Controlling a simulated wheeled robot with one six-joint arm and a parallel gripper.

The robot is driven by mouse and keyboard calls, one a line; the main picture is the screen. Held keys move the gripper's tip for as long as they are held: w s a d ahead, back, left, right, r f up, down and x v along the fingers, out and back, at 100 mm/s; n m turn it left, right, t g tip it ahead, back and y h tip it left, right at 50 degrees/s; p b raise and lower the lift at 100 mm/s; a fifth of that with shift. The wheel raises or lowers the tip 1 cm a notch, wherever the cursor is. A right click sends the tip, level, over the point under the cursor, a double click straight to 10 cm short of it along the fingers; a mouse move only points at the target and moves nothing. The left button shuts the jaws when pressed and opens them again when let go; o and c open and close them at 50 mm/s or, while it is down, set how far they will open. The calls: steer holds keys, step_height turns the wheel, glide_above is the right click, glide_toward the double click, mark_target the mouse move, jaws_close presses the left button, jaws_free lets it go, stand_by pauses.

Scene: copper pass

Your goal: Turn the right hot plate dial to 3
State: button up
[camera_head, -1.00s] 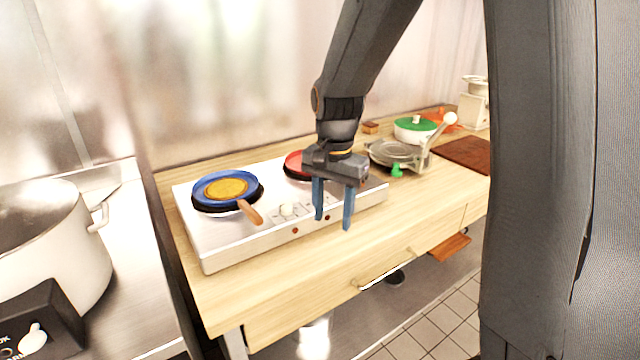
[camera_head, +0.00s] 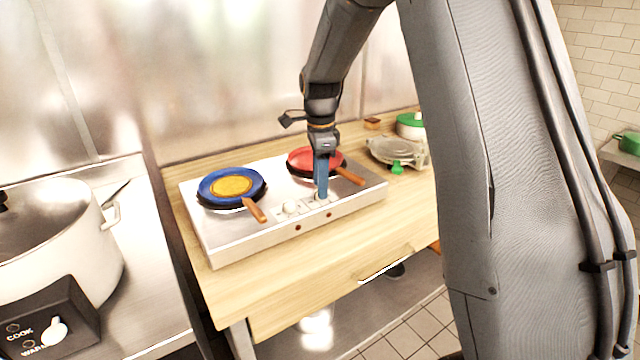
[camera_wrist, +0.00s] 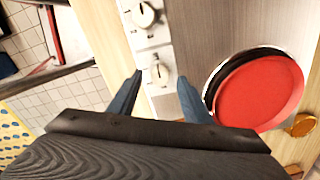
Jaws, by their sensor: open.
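The white hot plate (camera_head: 230,240) stands on the wooden counter. Its left dial (camera_head: 290,207) shows in the head view, a white knob on the front strip. My gripper (camera_head: 321,196) points down over the right dial and mostly hides it there. In the wrist view the right dial (camera_wrist: 158,72) is a white knob between the open fingers of my gripper (camera_wrist: 158,97), a little beyond their tips in the picture. The left dial also shows above it (camera_wrist: 143,15). I cannot tell whether the fingers touch the knob, and I cannot read its numbers.
A red pan (camera_head: 312,158) sits on the right burner, close behind my gripper, its wooden handle pointing right. A blue pan (camera_head: 205,190) with a yellow round food (camera_head: 231,185) is on the left burner. A large pot (camera_head: 60,240) stands at the left.

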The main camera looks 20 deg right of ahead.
steer(key=shift+f, duration=0.9)
steer(key=c, duration=1.1)
steer(key=shift+o, duration=0.2)
